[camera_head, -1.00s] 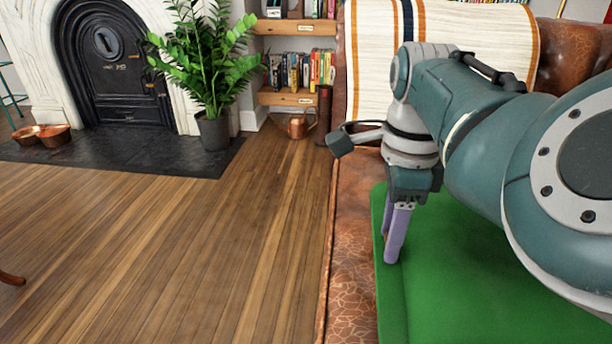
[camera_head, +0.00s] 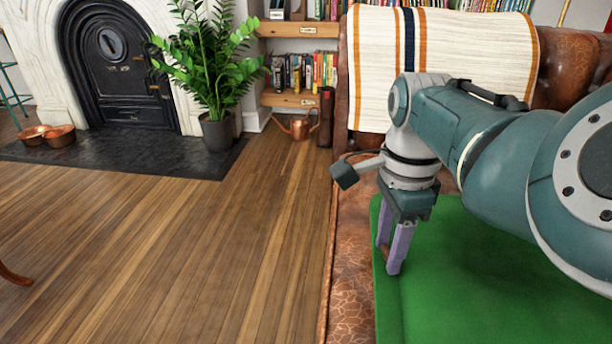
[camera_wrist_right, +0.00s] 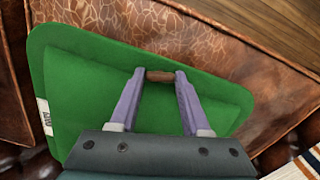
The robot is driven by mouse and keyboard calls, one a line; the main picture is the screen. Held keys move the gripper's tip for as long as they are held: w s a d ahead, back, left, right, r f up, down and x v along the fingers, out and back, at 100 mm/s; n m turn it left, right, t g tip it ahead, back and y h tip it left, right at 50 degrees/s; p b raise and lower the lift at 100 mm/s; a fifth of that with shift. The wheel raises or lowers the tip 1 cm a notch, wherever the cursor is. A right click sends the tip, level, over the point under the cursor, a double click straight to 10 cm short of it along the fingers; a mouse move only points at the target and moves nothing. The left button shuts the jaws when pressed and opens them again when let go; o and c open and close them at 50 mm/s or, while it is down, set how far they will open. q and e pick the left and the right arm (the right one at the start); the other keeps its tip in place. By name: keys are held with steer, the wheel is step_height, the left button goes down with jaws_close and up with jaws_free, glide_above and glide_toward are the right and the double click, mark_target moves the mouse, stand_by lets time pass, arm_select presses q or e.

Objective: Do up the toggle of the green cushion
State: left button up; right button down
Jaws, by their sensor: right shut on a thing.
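The green cushion (camera_head: 470,285) lies on the brown leather sofa, under my right arm. It also fills much of the right wrist view (camera_wrist_right: 90,90), with a white label on its left edge. My right gripper (camera_head: 388,268) points down at the cushion's left edge. In the right wrist view its two lilac fingers (camera_wrist_right: 160,78) are shut on a small brown toggle (camera_wrist_right: 160,76), which lies across between the fingertips. Whether a loop is near the toggle I cannot tell. My left gripper is not in view.
The leather sofa seat (camera_head: 352,290) shows left of the cushion. A striped throw (camera_head: 450,45) hangs over the sofa back. The wooden floor (camera_head: 170,250) at left is clear. A potted plant (camera_head: 215,130), a copper watering can (camera_head: 297,127) and bookshelves stand behind.

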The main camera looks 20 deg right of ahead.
steer(key=shift+c, duration=1.8)
jaws_free()
